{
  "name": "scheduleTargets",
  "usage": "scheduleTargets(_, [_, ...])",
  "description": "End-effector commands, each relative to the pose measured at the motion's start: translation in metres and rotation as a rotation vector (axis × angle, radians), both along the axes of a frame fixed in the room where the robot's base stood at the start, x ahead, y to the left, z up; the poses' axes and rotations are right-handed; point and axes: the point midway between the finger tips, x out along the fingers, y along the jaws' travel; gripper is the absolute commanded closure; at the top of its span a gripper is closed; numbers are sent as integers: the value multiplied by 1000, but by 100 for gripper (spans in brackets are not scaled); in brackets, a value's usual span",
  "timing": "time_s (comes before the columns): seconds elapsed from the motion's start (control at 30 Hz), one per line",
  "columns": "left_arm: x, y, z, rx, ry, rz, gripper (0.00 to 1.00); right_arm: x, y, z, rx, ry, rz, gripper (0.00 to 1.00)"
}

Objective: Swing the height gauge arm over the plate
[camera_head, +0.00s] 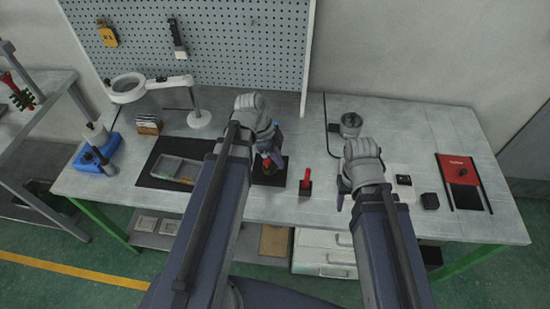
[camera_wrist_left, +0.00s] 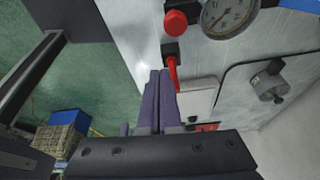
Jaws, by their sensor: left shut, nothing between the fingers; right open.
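I cannot make out for certain which part is the height gauge arm. A round dial gauge (camera_wrist_left: 228,14) and a red knob (camera_wrist_left: 176,22) show at the top of the left wrist view. A red lever on a dark block (camera_head: 306,184) stands on the bench, right of a dark plate (camera_head: 282,178); the lever also shows in the left wrist view (camera_wrist_left: 172,72). My left gripper (camera_head: 274,152) is shut and empty above the dark plate, hiding most of what stands there. My right gripper (camera_head: 343,192) is open and empty near the bench front, right of the red lever.
A red and black panel (camera_head: 461,170) and small dark block (camera_head: 430,201) lie right. A grey tray (camera_head: 175,169), magnifier lamp (camera_head: 200,118) and blue device (camera_head: 92,160) stand left.

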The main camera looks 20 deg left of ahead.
Motion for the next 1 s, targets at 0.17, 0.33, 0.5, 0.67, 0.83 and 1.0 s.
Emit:
scheduleTargets(0.17, [4,10,38,0,1,0,100,0,0,38,0,0,1,50])
scheduleTargets(0.33, [6,20,63,0,1,1,100,0,0,63,0,0,2,50])
scheduleTargets(0.5, [8,26,78,0,1,-1,100,0,0,78,1,0,0,50])
scheduleTargets(0.67, [8,28,79,0,1,-1,100,0,0,79,1,0,-1,50])
scheduleTargets(0.83, [8,28,78,0,1,-1,100,0,0,78,1,0,-1,50])
scheduleTargets(1.0, [6,22,75,7,15,17,100,0,0,76,1,0,-1,50])
